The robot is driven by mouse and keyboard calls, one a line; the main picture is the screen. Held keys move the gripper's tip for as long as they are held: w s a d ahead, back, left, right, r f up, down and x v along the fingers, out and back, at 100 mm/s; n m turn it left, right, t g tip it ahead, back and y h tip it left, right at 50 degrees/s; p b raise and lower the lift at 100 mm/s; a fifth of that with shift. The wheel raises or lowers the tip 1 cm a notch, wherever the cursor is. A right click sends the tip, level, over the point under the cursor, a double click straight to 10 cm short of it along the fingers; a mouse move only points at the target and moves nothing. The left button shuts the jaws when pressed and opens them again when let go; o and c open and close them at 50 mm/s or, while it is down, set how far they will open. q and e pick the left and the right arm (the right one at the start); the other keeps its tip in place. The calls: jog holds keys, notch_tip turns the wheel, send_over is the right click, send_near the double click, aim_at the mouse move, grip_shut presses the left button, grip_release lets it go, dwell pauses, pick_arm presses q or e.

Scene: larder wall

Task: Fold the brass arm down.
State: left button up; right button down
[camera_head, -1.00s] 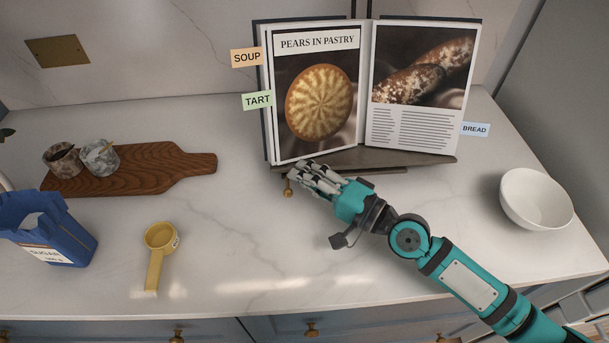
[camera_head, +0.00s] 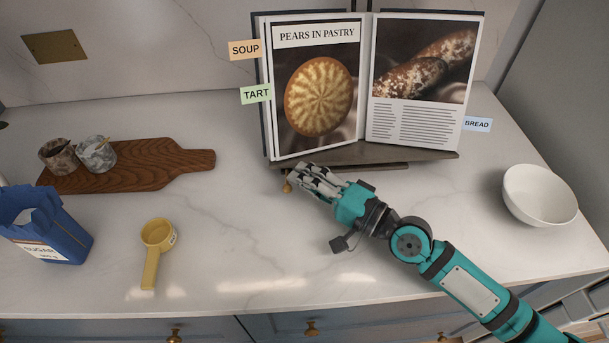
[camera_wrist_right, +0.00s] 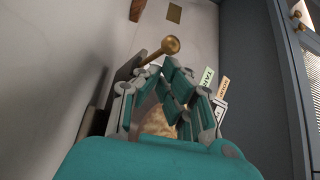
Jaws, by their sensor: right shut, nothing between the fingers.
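A cookbook (camera_head: 415,125) stands open on a dark stand (camera_head: 425,156) at the back of the counter. A small brass knob (camera_head: 287,186) shows below the stand's front left corner. In the right wrist view the brass arm (camera_wrist_right: 154,56) ends in a round ball and juts out from the stand's dark edge. My right gripper (camera_head: 299,174) is shut and empty, with its fingertips close beside the knob. The fingers also show in the right wrist view (camera_wrist_right: 162,70), just below the brass arm. I cannot tell whether they touch it. My left gripper is not in view.
A wooden board (camera_head: 150,168) with two stone pots is at left. A white bowl (camera_head: 540,195) stands at right. The counter (camera_head: 230,225) between scoop and gripper is clear.

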jog(key=shift+v, duration=1.75)
jog(key=v, duration=0.8)
jog(key=shift+s+d, duration=0.1)
jog(key=shift+d, duration=0.15)
